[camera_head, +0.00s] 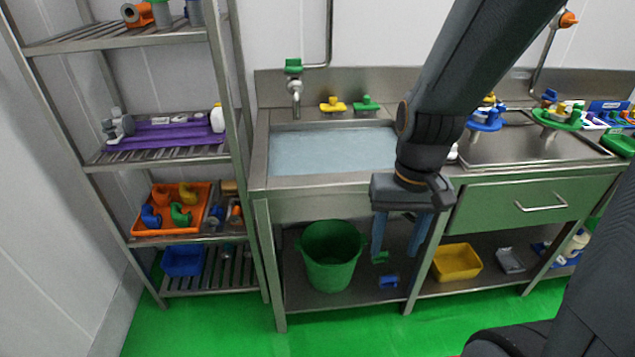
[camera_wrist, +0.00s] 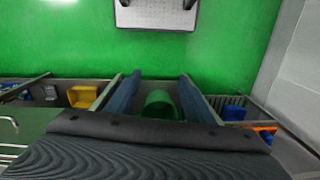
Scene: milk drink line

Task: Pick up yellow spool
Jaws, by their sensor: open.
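A small yellow piece (camera_head: 333,104), which looks like the yellow spool, sits on the back ledge of the sink, left of a similar green piece (camera_head: 366,104). My gripper (camera_head: 400,240) hangs in front of the sink counter's front edge, pointing down, right of and lower than the yellow piece. Its two blue fingers are apart with nothing held between them. In the wrist view my gripper (camera_wrist: 158,85) shows spread fingers, with the green bucket (camera_wrist: 161,104) seen beyond them. The yellow spool does not show in the wrist view.
The sink basin (camera_head: 325,152) holds bluish water. A green bucket (camera_head: 331,257) and a yellow tub (camera_head: 457,263) stand on the lower shelf. A metal rack with a purple mat (camera_head: 165,136) and an orange tray (camera_head: 139,220) stands left. The tap (camera_head: 295,88) rises beside the yellow piece.

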